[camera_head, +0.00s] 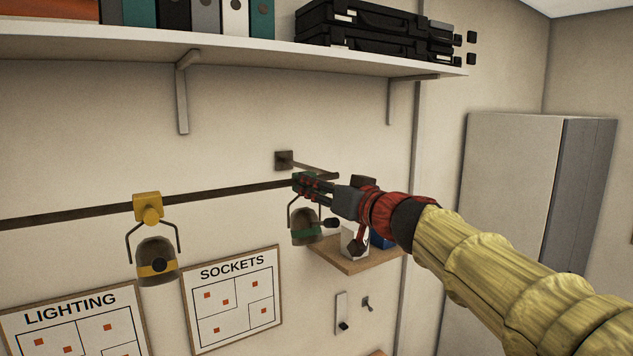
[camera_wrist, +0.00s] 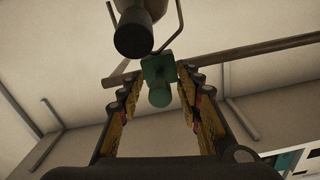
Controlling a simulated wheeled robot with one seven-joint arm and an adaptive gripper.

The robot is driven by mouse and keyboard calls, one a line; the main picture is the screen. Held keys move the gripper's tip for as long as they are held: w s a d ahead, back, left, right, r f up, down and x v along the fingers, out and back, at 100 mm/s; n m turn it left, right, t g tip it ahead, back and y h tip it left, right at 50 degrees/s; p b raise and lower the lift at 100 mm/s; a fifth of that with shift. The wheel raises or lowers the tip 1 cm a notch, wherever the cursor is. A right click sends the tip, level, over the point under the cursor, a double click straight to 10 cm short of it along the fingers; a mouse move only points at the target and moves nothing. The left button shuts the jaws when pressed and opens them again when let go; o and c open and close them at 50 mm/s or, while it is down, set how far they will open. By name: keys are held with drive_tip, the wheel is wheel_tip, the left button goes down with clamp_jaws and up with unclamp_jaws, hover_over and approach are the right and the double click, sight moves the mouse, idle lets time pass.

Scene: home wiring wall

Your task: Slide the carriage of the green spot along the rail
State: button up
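The yellow spot's carriage (camera_head: 148,207) sits on the dark rail (camera_head: 70,214) at left. The green spot (camera_head: 304,228) hangs from the right part of the rail, below its green carriage, which is mostly hidden by my gripper in the head view. My gripper (camera_head: 304,184) is at that carriage. In the wrist view the green carriage (camera_wrist: 158,70) with its round knob (camera_wrist: 159,97) lies between and just beyond the tips of my gripper (camera_wrist: 160,85). The fingers stand apart with gaps beside the knob; I see no clear grip. The lamp's dark end (camera_wrist: 133,38) shows above it.
A shelf (camera_head: 230,48) with binders and black cases runs above the rail. A small wooden shelf (camera_head: 350,262) with items is below my gripper. Two boards, lighting (camera_head: 75,325) and sockets (camera_head: 233,298), hang below. A grey cabinet (camera_head: 510,200) stands right. Rail between the spots is bare.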

drive_tip(key=shift+w+a, duration=0.1)
drive_tip(key=shift+w, duration=0.05)
drive_tip(key=shift+c, duration=0.8)
drive_tip(key=c, duration=0.7)
clamp_jaws()
